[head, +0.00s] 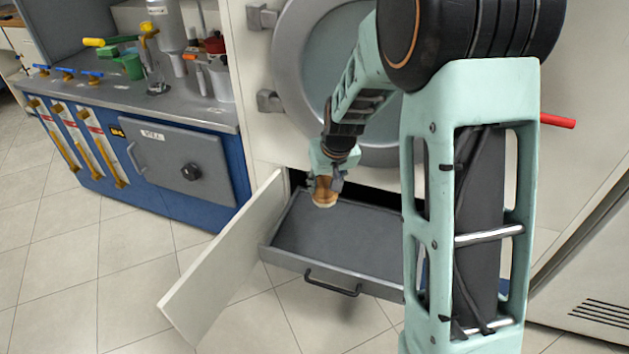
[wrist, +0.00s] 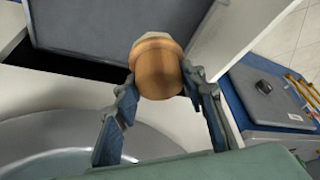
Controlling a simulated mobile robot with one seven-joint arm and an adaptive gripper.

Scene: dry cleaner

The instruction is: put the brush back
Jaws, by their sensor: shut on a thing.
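The brush (head: 324,192) has a rounded wooden body with a pale lower edge. My gripper (head: 326,178) is shut on it, with the brush hanging below the fingers in the head view. In the wrist view the brush (wrist: 156,68) sits between the two fingertips of my gripper (wrist: 160,85). A grey drawer (head: 345,235) is pulled out below and behind the brush, and its visible floor is bare. In the wrist view the drawer (wrist: 85,25) lies beyond the brush. The brush appears above the drawer, apart from its floor.
An open white door panel (head: 225,265) stands left of the drawer. A round machine door (head: 300,60) is above it. A blue cabinet with a grey counter (head: 200,110) holds bottles and jugs at the left. Tiled floor (head: 60,250) is clear in front.

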